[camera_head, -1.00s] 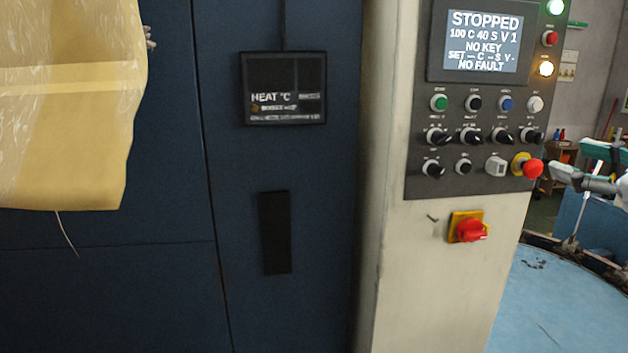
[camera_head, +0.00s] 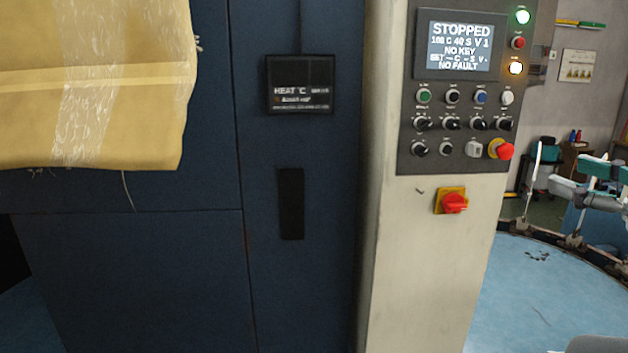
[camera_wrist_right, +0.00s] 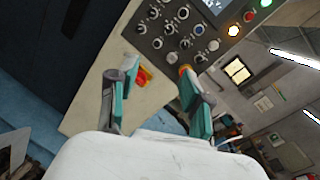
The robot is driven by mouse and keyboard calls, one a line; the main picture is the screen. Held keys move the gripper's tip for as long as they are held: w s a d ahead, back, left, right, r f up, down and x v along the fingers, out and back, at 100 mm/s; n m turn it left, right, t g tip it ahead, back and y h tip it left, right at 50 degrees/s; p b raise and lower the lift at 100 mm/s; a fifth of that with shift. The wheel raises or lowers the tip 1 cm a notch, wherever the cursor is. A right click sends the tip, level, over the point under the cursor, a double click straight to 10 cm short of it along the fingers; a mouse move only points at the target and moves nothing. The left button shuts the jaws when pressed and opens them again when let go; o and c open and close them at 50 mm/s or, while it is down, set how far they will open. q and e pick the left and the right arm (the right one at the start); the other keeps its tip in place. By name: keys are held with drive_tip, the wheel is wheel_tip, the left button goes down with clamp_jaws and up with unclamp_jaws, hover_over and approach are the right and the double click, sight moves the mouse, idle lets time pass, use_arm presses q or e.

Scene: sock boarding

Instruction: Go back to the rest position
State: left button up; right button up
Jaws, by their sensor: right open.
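My right gripper (camera_head: 577,175) shows at the right edge of the head view, to the right of the control panel (camera_head: 409,165) and apart from it. In the right wrist view its two teal-padded fingers (camera_wrist_right: 149,78) are spread, with nothing between them. The red rotary switch (camera_head: 454,203) on its yellow plate shows behind the gap in the wrist view (camera_wrist_right: 142,77). The red emergency stop button (camera_head: 504,151) sits at the panel's lower right corner. My left gripper is not in view.
The screen (camera_head: 460,44) reads STOPPED, NO KEY and NO FAULT. The dark blue machine front (camera_head: 140,270) fills the left and middle.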

drive_tip(key=s+a+f+m+t+y, duration=0.2)
drive_tip(key=a+f+m+t+y, duration=0.1)
drive_tip(key=a+f+m+y, duration=0.45)
drive_tip(key=s+d+f+m+g+h, duration=0.15)
drive_tip(key=d+f+m+h, duration=0.25)
drive_tip(key=f+m+h, duration=0.9)
drive_tip(key=d+f+m+g+h, duration=0.35)
drive_tip(key=f+m+h, duration=0.45)
drive_tip(key=m, duration=1)
drive_tip(key=s+a+f+m+g+y, duration=0.1)
drive_tip(key=s+a+f+g+y, duration=0.2)
drive_tip(key=f, duration=0.5)
drive_tip(key=s+a+f+m+g+y, duration=0.2)
drive_tip(key=s+f+g, duration=0.15)
drive_tip(key=f, duration=0.55)
drive_tip(key=s+a+f+g+y, duration=0.45)
drive_tip(key=s+a+f, duration=0.35)
drive_tip(key=s+a, duration=0.4)
wheel_tip(320, 180, down, 24)
drive_tip(key=s+d+g, duration=0.1)
drive_tip(key=d+g, duration=0.1)
drive_tip(key=s+d+f+g+h, duration=0.1)
drive_tip(key=s+d+f, duration=0.2)
drive_tip(key=s+f, duration=1.4)
drive_tip(key=shift+s+f, duration=0.15)
drive_tip(key=shift+f, duration=0.15)
